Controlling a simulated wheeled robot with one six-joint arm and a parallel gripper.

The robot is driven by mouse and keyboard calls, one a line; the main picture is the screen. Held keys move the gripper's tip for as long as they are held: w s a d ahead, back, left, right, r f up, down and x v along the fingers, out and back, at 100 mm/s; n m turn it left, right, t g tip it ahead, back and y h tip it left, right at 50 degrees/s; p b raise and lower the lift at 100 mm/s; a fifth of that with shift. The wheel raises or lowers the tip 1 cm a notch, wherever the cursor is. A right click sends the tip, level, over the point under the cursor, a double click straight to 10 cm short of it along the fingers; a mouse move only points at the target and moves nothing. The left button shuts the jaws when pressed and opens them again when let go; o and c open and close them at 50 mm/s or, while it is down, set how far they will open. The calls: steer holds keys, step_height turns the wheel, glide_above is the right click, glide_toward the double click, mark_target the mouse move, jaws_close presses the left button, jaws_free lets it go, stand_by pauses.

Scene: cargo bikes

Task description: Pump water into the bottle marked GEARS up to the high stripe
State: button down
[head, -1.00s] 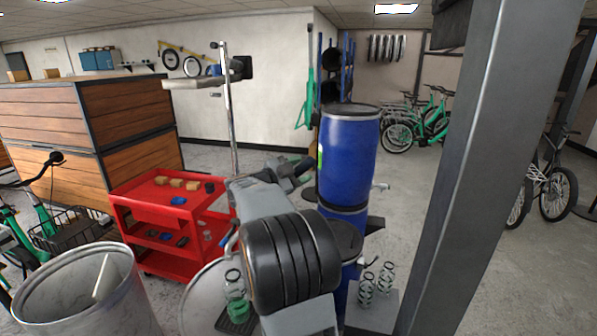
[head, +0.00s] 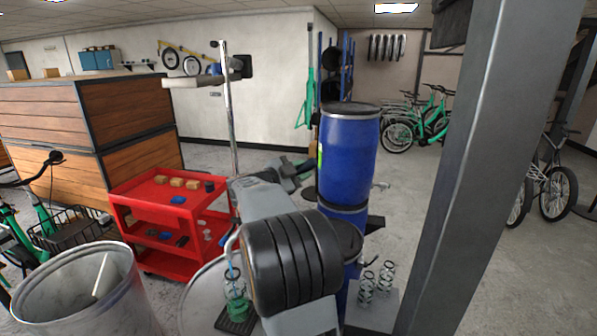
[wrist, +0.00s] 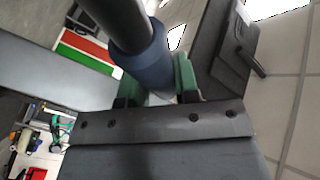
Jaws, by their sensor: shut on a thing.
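My gripper (head: 296,172) is shut on a dark cylindrical handle. In the wrist view my green fingers (wrist: 165,85) sit either side of its dark blue grip (wrist: 142,68). A clear bottle (head: 236,308) with a wire loop on top and green in its lower part stands on a dark pad (head: 233,327), left of my arm. A thin pale blue streak, looking like water, shows at its top. Two more clear bottles with dark coil-like markings, one nearer (head: 366,289) and one behind (head: 386,277), stand on a grey stand. No lettering or stripe is readable. My arm hides much of the pump area.
Stacked blue drums (head: 348,150) stand just right of my gripper. A red cart (head: 165,222) with small parts is at left, behind a grey bin (head: 78,290). A thick grey post (head: 462,170) rises at right. Open floor lies beyond the drums.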

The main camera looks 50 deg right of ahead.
steer(key=s+d+f+m+t+y+b, duration=0.1)
steer(key=s+f+m+y+b, duration=0.1)
steer(key=f, duration=0.6)
steer(key=s+d+f+m+t+y+b, duration=0.1)
steer(key=f+m+b, duration=0.3)
steer(key=f, duration=0.4)
steer(key=shift+s+d+t+y+b, duration=0.2)
steer(key=shift+s+t+y+b, duration=0.2)
steer(key=shift+s+y, duration=0.45)
steer(key=shift+f, duration=0.2)
steer(key=c, duration=0.8)
jaws_free()
steer(key=shift+r, duration=0.1)
steer(key=shift+c, duration=0.2)
steer(key=shift+r, duration=0.1)
steer(key=v, duration=1.3)
steer(key=shift+a, duration=0.4)
steer(key=shift+s+r, duration=0.1)
